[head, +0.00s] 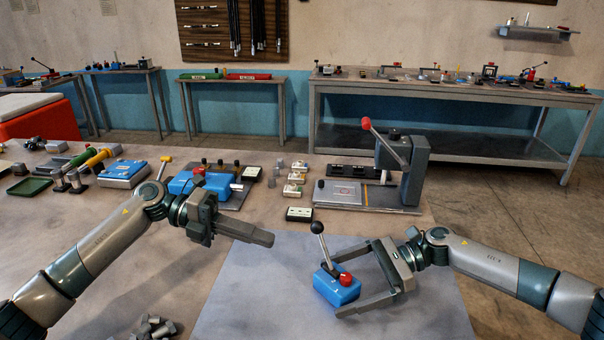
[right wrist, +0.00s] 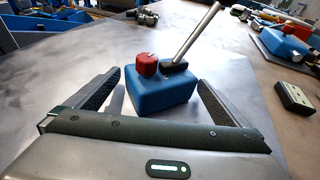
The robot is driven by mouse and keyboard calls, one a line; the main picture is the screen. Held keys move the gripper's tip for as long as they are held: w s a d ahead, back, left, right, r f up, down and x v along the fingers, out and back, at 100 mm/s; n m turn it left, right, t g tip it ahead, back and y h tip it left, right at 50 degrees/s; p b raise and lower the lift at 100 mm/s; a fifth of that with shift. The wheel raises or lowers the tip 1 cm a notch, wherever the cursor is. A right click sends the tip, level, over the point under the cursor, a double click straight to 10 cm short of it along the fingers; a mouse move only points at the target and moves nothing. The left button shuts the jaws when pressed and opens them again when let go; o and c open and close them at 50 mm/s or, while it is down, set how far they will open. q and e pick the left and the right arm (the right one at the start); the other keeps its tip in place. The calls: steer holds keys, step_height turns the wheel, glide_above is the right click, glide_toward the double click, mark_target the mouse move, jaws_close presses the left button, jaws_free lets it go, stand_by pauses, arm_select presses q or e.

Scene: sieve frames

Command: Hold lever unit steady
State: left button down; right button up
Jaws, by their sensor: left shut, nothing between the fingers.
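The lever unit (head: 337,288) is a small blue box with a red knob and a black-balled lever, standing upright on the grey mat (head: 240,300). It also shows in the right wrist view (right wrist: 160,97), ahead of the fingers, its lever tilted to the right. My right gripper (head: 350,281) is open, with one finger on either side of the unit; the right wrist view shows gaps beside both fingers. My left gripper (head: 272,239) is shut and empty, above the mat's far left edge, to the left of the unit and apart from it.
A press with a red-knobbed handle (head: 415,170) stands behind the mat. A small black-and-white block (head: 300,214) sits at the mat's far edge. Blue boxes and small parts fill the back left of the table. Loose grey pieces (head: 153,327) lie at the front left. The mat's front is clear.

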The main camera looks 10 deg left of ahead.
steer(key=shift+d, duration=0.15)
steer(key=v, duration=1.1)
steer(key=shift+w+d+r, duration=0.15)
steer(key=shift+w+d, duration=0.1)
steer(key=shift+d, duration=0.05)
steer(key=shift+s, duration=0.15)
